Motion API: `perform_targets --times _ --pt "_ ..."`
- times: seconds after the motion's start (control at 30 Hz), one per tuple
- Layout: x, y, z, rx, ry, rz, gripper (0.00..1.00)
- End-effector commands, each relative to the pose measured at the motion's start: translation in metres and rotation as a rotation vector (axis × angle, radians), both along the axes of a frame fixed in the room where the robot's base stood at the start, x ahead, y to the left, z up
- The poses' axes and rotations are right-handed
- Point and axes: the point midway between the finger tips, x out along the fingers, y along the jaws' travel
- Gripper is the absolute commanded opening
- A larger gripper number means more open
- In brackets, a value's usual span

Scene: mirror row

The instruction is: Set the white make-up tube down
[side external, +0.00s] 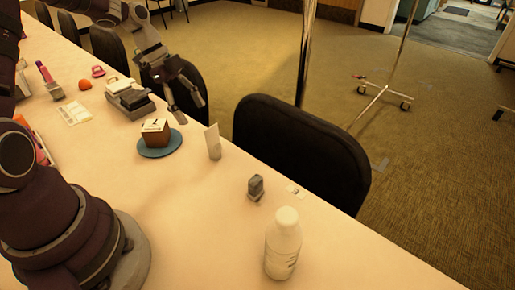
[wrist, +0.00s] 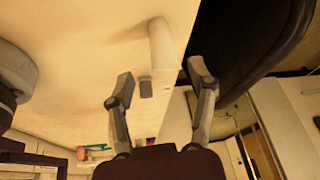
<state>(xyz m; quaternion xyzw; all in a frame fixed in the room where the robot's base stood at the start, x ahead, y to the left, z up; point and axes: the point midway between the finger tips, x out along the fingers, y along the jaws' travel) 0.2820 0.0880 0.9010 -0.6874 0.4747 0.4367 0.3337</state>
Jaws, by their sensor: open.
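The white make-up tube (side external: 213,142) stands upright on the pale table, near the edge by the chair. In the side external view my gripper (side external: 191,110) is above and to the left of it, apart from it.
A brown box of cake (side external: 154,132) sits on a blue plate (side external: 160,149), left of the tube. A grey stamp-like object (side external: 255,188), a small card (side external: 295,191) and a white bottle (side external: 283,245) stand nearer the camera. A black chair (side external: 300,145) borders the table edge.

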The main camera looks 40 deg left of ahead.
Motion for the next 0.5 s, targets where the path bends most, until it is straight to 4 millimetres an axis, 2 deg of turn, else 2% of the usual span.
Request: perform_targets --times 0.13,0.23,0.37,0.5 --pt "-0.003 0.008 0.019 0.001 -0.003 0.003 0.56" --pt "-0.005 0.005 0.028 0.016 0.011 0.02 0.56" --pt "-0.015 -0.02 0.053 0.108 0.072 0.178 0.56" --pt "-0.044 -0.053 0.086 0.195 0.072 0.516 0.56"
